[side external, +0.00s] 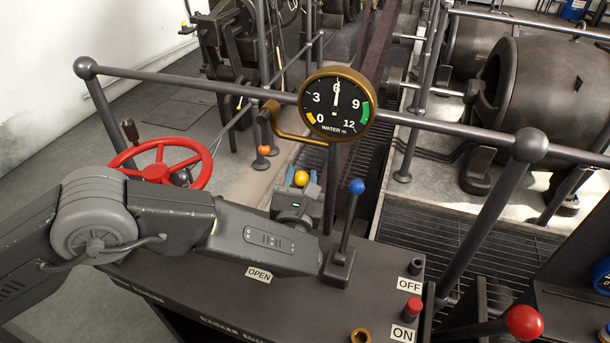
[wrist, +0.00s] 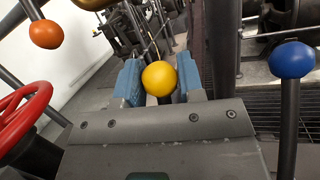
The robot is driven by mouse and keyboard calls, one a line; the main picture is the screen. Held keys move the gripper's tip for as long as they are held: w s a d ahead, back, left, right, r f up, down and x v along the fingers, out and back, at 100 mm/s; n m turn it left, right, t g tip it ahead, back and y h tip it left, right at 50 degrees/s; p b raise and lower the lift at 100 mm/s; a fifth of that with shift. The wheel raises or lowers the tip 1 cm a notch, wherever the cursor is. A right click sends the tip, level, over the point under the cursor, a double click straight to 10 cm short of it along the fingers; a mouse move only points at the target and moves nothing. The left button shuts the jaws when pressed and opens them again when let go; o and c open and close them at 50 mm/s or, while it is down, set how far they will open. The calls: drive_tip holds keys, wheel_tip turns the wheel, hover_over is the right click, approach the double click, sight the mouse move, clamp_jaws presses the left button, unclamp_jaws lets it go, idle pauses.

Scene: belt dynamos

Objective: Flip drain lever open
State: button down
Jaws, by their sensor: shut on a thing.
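A lever with a yellow ball knob (side external: 301,178) stands at the back of the dark console, left of the gauge post. My gripper (side external: 298,194) reaches it from the front, with its blue fingers on either side of the lever. In the wrist view the yellow knob (wrist: 159,78) sits between the blue fingers of my gripper (wrist: 158,84), which are shut on the lever. The lever's shaft and base are hidden behind my gripper. An "OPEN" label (side external: 258,274) is on the console in front of my wrist. No label naming the drain is readable.
A blue-knobbed lever (side external: 357,187) stands close to the right of my gripper. A red handwheel (side external: 160,165) and an orange-knobbed lever (side external: 264,150) are to the left. A round water gauge (side external: 337,104) on the railing reads about 6. Red ON button (side external: 414,305) sits front right.

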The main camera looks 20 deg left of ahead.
drive_tip(key=s+f+t, duration=0.2)
drive_tip(key=s, duration=1.3)
drive_tip(key=shift+s+f+y, duration=0.15)
drive_tip(key=shift+y, duration=0.25)
drive_tip(key=shift+a, duration=0.1)
